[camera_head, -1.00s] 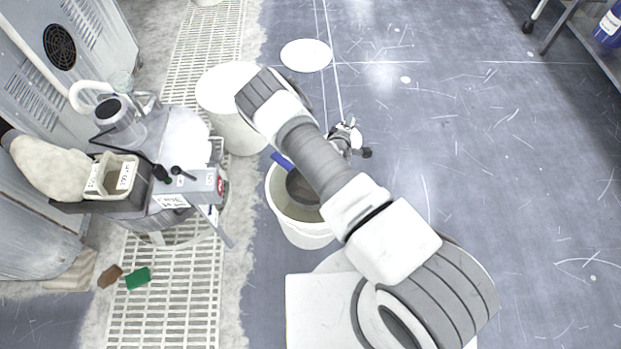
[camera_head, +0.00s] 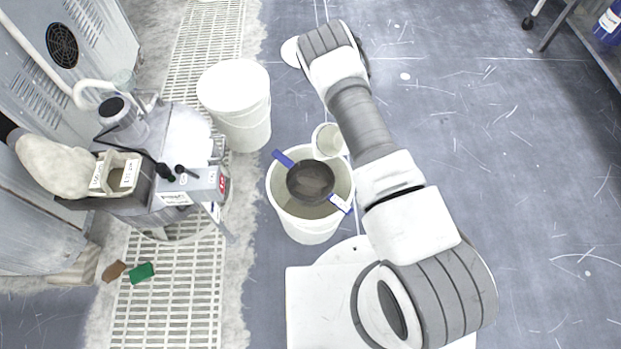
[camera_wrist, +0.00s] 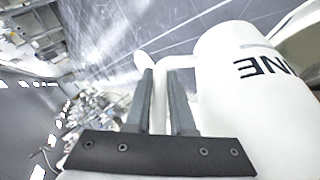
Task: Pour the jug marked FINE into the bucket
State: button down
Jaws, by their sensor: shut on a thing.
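The white jug (camera_wrist: 245,85) fills the right of the wrist view, with the black letters "INE" partly showing. My gripper (camera_wrist: 164,80) is shut on its handle. In the head view the jug (camera_head: 327,140) is at the far right edge of the white bucket (camera_head: 308,233), its round mouth showing; I cannot tell how far it is tilted. My arm hides the gripper there. A dark round sieve (camera_head: 310,181) with a blue handle rests across the bucket's top. Greyish content shows around it.
A lidded white drum (camera_head: 240,125) stands behind the bucket to the left. A polishing machine (camera_head: 180,150) with a small labelled container stands at left on a grating (camera_head: 165,315). Green and brown blocks (camera_head: 140,272) lie there.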

jog(key=shift+w+d+r+m+g+y, duration=0.15)
jog(key=shift+w+d+m+g+y, duration=0.15)
jog(key=shift+w+d+g+y, duration=0.6)
notch_tip(320, 180, down, 6)
jog(key=w+d+m+g+y+b, duration=0.1)
jog(key=w+d+g+y+b, duration=0.1)
jog(key=b, duration=1)
jog(key=shift+g+y+b, duration=0.35)
jog(key=shift+g+y, duration=0.45)
jog(key=shift+g, duration=0.2)
